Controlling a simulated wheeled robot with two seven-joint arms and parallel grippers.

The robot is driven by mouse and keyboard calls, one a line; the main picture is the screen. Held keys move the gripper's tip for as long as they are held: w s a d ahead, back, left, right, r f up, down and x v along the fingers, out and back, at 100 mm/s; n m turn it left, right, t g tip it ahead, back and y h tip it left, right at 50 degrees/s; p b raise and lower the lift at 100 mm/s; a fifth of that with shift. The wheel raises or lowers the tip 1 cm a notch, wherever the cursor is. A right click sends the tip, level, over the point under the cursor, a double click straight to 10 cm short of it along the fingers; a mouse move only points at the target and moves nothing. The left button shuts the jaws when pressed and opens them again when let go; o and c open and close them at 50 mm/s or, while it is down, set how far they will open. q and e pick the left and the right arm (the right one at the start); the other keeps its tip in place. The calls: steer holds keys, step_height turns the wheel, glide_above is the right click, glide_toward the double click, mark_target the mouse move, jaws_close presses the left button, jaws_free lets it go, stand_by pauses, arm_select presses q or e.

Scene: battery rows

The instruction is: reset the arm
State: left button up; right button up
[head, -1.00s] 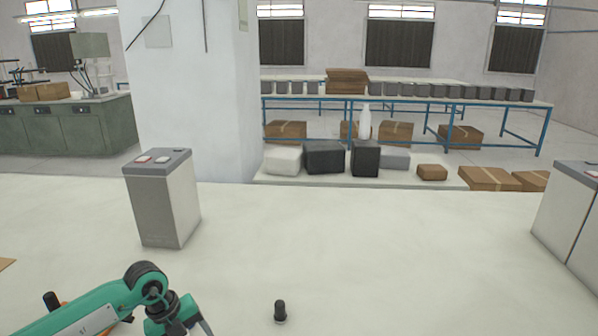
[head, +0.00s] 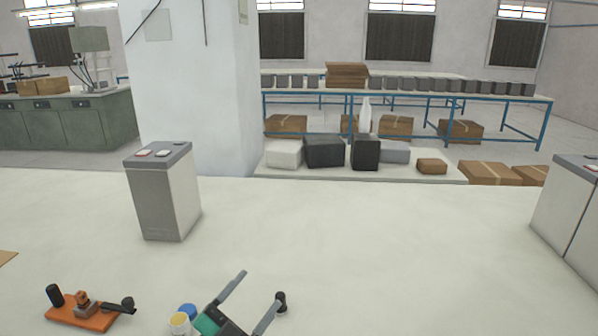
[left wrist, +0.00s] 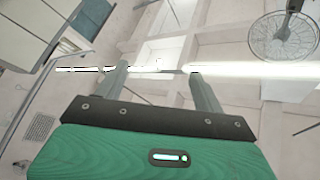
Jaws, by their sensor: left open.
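My left gripper (head: 262,287) shows at the bottom of the head view, with a green body and two grey fingers spread apart. Nothing is between the fingers. In the left wrist view, the gripper (left wrist: 158,73) is also open and empty, with ceiling and wall behind it. Most of my left arm is out of the head view. My right gripper is in neither view.
A grey battery (head: 160,195) stands on the white table (head: 370,250). More batteries (head: 568,215) stand at the right edge. An orange-based tool (head: 85,312) lies at lower left. A small black knob (head: 281,298) shows beside one fingertip. The table's middle is clear.

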arm_select(q)
steer(key=s+a+f+n+g+y, duration=0.3)
steer(key=s+a+f+n+y, duration=0.2)
steer(key=a+f+n+y, duration=0.8)
steer(key=s+a+f+g, duration=0.1)
steer(key=s+f+g, duration=0.5)
steer(key=s, duration=0.5)
steer(key=s+f+g, duration=0.5)
steer(key=s+f, duration=0.1)
steer(key=s, duration=0.4)
step_height(320, 180, down, 31)
steer(key=g, duration=0.1)
steer(key=s+a+f, duration=0.1)
steer(key=s+f, duration=0.9)
steer(key=s+a+f+g, duration=0.1)
steer(key=s+a+f, duration=0.1)
steer(key=s+f, duration=0.8)
steer(key=shift+a+g, duration=0.3)
